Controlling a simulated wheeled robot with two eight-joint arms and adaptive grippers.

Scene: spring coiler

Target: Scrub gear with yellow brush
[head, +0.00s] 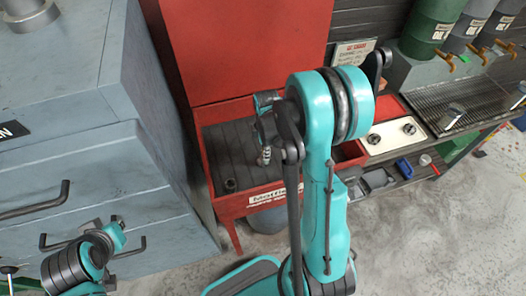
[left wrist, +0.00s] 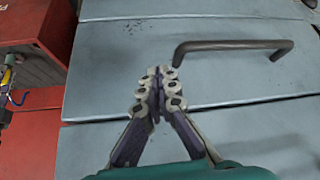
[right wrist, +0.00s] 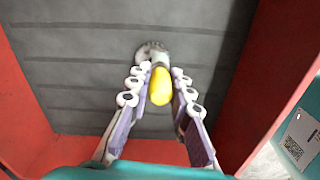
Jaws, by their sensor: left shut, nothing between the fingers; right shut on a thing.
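My right gripper (right wrist: 160,72) is shut on the yellow brush (right wrist: 160,88), whose rounded yellow end shows between the fingers. A grey round part (right wrist: 151,50) shows just beyond the fingertips; I cannot tell whether it is the brush head or the gear. In the head view, my right gripper (head: 264,140) is over the red washer basin, partly hidden by its own arm. A small dark round piece (head: 229,185), possibly the gear, lies at the basin's left front. My left gripper (left wrist: 158,78) is shut and empty, in front of the grey drawers.
The red washer basin (head: 219,203) has a ribbed grey floor and raised walls. The grey drawer cabinet (head: 105,190) with dark handles stands close at left. A bench to the right holds a white two-knob panel (head: 396,136) and a blue item (head: 404,168). Concrete floor is open in front.

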